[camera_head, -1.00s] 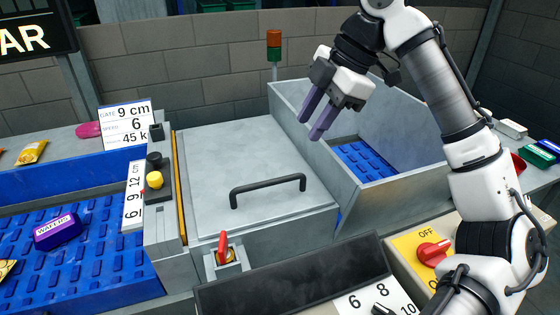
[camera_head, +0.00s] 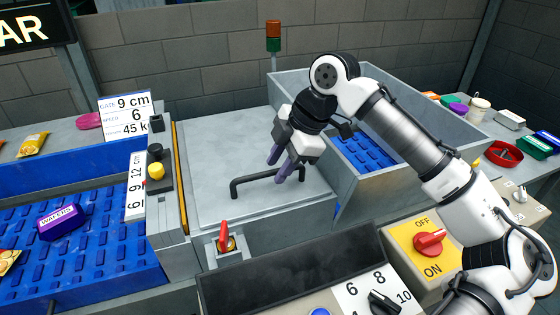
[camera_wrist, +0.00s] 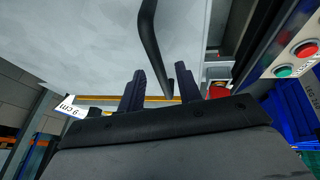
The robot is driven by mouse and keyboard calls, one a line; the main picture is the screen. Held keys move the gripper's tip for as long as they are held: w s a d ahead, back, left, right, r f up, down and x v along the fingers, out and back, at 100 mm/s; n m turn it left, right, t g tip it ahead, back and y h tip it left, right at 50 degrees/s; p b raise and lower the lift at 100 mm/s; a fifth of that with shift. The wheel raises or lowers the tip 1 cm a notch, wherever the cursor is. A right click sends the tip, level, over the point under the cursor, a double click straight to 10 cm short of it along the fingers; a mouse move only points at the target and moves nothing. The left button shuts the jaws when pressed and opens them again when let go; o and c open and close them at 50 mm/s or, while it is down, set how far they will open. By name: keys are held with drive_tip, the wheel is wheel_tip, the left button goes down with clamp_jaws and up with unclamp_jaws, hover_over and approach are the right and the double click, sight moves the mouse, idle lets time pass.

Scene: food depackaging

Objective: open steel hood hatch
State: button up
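The steel hood hatch (camera_head: 222,150) is a flat grey lid, lying closed, with a black bar handle (camera_head: 250,180) near its front edge. My gripper (camera_head: 284,173) has two purple-grey fingers and is open. It points down at the right end of the handle in the head view. In the wrist view the handle (camera_wrist: 152,50) runs down toward the space between my open fingers (camera_wrist: 155,88). I cannot tell whether the fingers touch the handle. The handle's right end is partly hidden by the fingers.
A red toggle latch (camera_head: 224,238) sits in front of the hatch. An open steel bin (camera_head: 400,190) with a blue floor stands at the right. A blue belt (camera_head: 100,250) carries a wafers pack (camera_head: 60,222). A yellow switch panel (camera_head: 428,250) is at front right.

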drive_tip(key=shift+c, duration=0.2)
clamp_jaws()
drive_tip(key=shift+r, duration=0.1)
